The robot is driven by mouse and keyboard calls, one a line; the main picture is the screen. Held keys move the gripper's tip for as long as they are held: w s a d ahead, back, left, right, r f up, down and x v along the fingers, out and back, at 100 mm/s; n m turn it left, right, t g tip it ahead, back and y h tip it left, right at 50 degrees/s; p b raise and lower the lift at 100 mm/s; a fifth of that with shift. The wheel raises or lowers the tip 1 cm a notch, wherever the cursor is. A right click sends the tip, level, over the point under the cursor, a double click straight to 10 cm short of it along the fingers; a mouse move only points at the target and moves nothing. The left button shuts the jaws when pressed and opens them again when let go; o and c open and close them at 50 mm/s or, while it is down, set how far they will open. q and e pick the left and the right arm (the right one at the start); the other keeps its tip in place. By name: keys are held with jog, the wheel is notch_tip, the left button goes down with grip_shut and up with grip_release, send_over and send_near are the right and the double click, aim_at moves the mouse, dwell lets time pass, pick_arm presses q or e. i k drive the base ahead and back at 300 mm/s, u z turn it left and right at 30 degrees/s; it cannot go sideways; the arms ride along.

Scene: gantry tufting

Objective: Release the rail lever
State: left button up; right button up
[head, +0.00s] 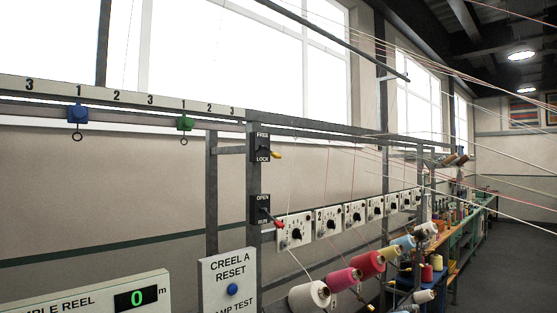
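A dark plate (261,142) marked FREE above and LOCK below is fixed to the grey upright post. Its lever has a yellow handle (276,155) that sticks out to the right, beside the LOCK word. Below it, a second dark plate (260,203) marked OPEN and RUN carries a lever with a red knob (278,223) pointing down to the right. The rail (150,112) runs from the left to the post. A blue slider (77,114) and a green slider (184,123), each with a ring below, hang on it. Neither gripper is in view.
A white CREEL A RESET panel (229,277) with a blue button and a SAMPLE REEL display (90,297) reading 0 stand below. Several dial boxes (295,231) and yarn cones (309,295) line the right side. Threads cross the upper right. Floor (505,270) is clear at far right.

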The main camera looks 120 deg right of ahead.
aim_at(276, 155)
jog(key=z, duration=4.35)
jog(key=i, duration=0.65)
jog(key=z, duration=0.4)
